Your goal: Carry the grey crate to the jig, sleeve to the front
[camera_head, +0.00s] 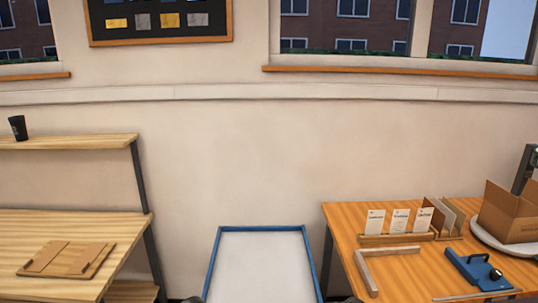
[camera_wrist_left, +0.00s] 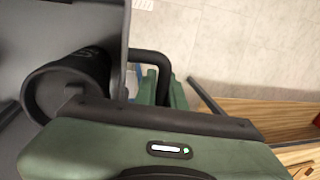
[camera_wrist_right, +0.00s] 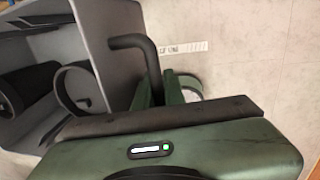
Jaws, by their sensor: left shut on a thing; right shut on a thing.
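The grey crate (camera_wrist_left: 35,35) shows in the left wrist view, and its other end (camera_wrist_right: 105,20) in the right wrist view. My left gripper (camera_wrist_left: 158,88) is shut on a black bar handle (camera_wrist_left: 150,58) of the crate. My right gripper (camera_wrist_right: 165,88) is shut on the opposite black handle (camera_wrist_right: 140,42). A dark open cylinder, perhaps the sleeve (camera_wrist_left: 88,70), lies in the crate; dark rings (camera_wrist_right: 80,92) also show in the right wrist view. A pale L-shaped corner piece, perhaps the jig (camera_head: 385,250), lies on the right table. The crate is not visible in the head view.
The right table (camera_head: 345,228) also bears standing cards (camera_head: 400,220), a blue device (camera_head: 475,268) and a cardboard box (camera_head: 507,215). A blue-rimmed white surface (camera_head: 262,265) is between it and the left table (camera_head: 120,225), which bears a flat brown board (camera_head: 66,259).

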